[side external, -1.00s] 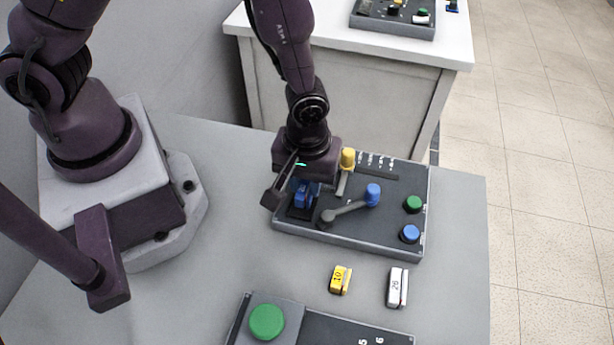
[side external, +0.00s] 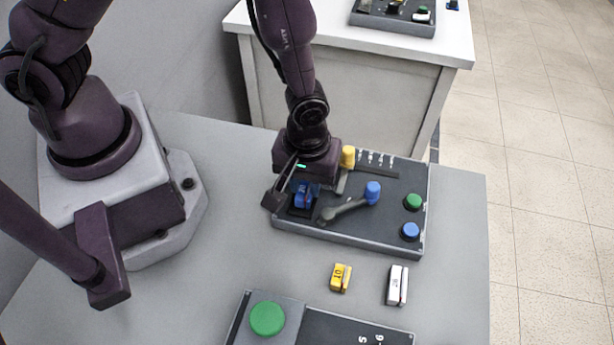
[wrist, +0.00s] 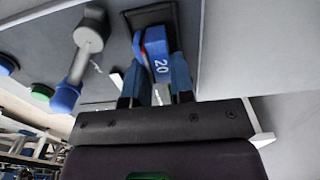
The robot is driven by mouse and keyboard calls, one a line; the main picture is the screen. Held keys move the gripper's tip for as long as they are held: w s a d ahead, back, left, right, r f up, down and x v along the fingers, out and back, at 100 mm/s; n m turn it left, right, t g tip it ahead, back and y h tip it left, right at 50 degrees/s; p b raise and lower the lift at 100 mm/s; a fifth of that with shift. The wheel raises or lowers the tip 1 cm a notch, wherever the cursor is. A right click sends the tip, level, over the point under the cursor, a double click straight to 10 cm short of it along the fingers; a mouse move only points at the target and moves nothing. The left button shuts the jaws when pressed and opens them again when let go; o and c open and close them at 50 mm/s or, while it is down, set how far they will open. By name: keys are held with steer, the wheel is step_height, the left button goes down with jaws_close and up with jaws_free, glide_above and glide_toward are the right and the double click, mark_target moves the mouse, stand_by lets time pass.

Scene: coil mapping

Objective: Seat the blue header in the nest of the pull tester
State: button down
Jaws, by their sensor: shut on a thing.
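The blue header (wrist: 156,45), marked 20, is between the fingers of my gripper (wrist: 157,82) in the wrist view. In the side view the header (side external: 303,193) is at the left end of the dark pull tester (side external: 348,238), low beside the black nest (side external: 297,211). My gripper (side external: 301,190) is shut on the header from above. In the wrist view the header's far end overlaps the dark square nest (wrist: 150,14). I cannot tell whether it is fully down in the nest.
The tester carries a lever with a blue knob (side external: 373,191), a yellow knob (side external: 348,157), a green button (side external: 413,202) and a blue button (side external: 410,231). A yellow block (side external: 340,278) and a white block (side external: 397,285) lie in front. Another panel with a green button (side external: 267,319) is nearest.

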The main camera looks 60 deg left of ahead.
stand_by(0.3)
steer(key=shift+c, duration=2.1)
jaws_free()
steer(key=shift+r, duration=3.45)
